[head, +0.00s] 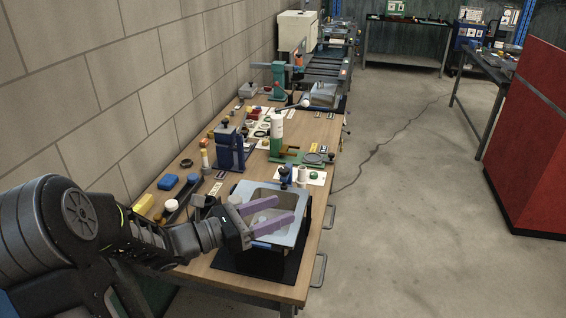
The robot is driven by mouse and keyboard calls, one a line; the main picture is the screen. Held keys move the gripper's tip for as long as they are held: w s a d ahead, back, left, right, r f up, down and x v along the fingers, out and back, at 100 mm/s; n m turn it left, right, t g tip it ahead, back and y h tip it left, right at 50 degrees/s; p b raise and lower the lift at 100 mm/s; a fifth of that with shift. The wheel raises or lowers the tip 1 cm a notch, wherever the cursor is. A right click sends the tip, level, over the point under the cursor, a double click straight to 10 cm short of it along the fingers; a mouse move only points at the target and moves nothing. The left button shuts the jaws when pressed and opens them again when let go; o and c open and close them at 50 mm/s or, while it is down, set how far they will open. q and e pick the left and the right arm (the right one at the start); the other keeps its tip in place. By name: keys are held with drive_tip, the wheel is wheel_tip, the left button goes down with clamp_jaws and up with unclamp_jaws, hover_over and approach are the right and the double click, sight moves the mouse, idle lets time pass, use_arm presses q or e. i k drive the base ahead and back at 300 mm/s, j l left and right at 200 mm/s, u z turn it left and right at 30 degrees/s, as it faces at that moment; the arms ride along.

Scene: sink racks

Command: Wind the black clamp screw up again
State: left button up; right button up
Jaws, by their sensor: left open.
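My left gripper (285,209) has two purple fingers, spread apart with nothing between them. It is over the grey metal tray (243,188) at the near end of the bench. A blue stand with a black knob (225,121) is farther back to the left. Which dark knob is the black clamp screw is too small to tell. Its thread and height cannot be made out. My right gripper is out of view.
The wooden bench (222,263) runs along a block wall on the left. A green-and-white fixture (277,135) stands behind. Open floor (400,230) is to the right.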

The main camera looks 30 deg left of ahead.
sight(284, 171)
drive_tip(key=i+j, duration=0.7)
drive_tip(key=j, duration=0.1)
